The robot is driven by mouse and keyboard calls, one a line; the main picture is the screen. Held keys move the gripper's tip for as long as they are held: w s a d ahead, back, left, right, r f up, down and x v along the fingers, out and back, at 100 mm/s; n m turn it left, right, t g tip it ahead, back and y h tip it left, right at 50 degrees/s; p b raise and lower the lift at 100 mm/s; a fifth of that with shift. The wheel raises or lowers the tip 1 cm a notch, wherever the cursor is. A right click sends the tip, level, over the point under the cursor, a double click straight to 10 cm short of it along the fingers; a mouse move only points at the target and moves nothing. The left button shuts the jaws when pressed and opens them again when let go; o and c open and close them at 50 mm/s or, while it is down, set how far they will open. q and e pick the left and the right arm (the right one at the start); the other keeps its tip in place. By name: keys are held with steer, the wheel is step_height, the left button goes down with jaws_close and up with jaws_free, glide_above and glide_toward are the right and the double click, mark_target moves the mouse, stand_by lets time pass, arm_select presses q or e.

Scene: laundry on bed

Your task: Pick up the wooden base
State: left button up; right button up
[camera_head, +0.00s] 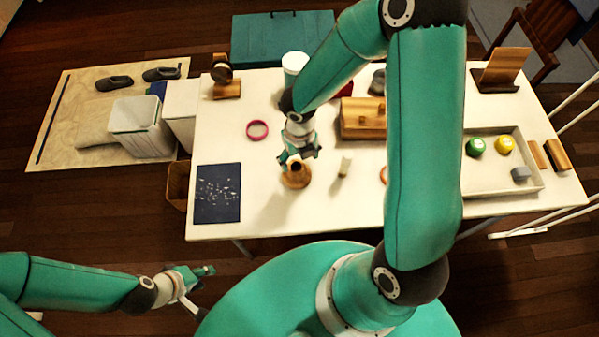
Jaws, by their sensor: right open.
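A round wooden base (295,181) sits on the white table, left of the middle. My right gripper (298,161) points down just above it, with its fingers apart. The gripper covers the upper part of the wooden base, and I cannot tell whether the fingers touch it. My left gripper (199,287) is at the lower left, off the table, away from the base, with its fingers apart and nothing between them.
A dark blue sheet (217,193) lies at left. A wooden box (362,119) stands behind. A tray (488,186) holding coloured items is at right.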

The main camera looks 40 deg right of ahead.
mark_target(297, 169)
steer(key=f, duration=0.2)
steer(key=f+b, duration=0.1)
steer(key=a+f, duration=0.1)
steer(key=f, duration=0.1)
steer(key=shift+f+b, duration=0.3)
steer(key=shift+b, duration=0.05)
steer(key=c, duration=1.3)
steer(key=shift+r, duration=0.15)
